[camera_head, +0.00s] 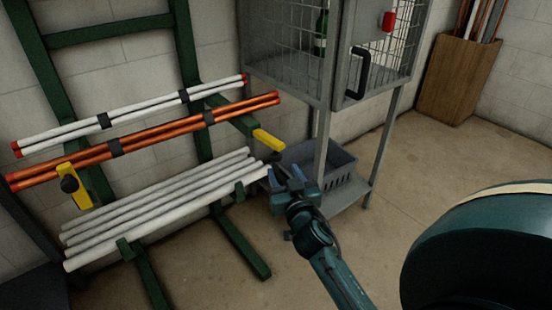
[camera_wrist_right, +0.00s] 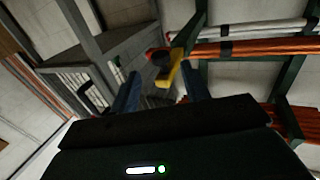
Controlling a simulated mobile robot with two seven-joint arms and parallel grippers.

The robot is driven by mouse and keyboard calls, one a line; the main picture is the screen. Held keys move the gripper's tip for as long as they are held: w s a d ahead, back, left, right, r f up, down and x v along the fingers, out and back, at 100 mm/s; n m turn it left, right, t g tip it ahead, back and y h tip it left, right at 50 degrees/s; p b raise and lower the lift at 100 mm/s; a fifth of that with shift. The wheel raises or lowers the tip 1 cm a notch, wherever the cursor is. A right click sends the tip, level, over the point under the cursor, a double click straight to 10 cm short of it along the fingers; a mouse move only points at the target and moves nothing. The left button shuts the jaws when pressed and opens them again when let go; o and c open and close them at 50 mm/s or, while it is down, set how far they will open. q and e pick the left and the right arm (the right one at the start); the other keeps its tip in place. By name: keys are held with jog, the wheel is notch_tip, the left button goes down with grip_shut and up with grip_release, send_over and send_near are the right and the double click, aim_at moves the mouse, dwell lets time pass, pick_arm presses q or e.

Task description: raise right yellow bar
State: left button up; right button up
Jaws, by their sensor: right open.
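A second yellow bar (camera_head: 74,188) with a black knob is on the rack's left arm. My left gripper is out of view.
The rack holds white pipes with red ends (camera_head: 135,115), orange pipes (camera_head: 150,135) and, lower, several grey pipes (camera_head: 165,200). A wire cage cabinet (camera_head: 295,50) stands close right of the bar, with a grey crate (camera_head: 345,175) beneath.

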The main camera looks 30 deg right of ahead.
aim_at(277, 158)
jog(key=x, duration=0.7)
jog(key=shift+w+f, duration=0.1)
jog(key=shift+w, duration=0.15)
jog(key=shift+c, duration=0.5)
grip_shut()
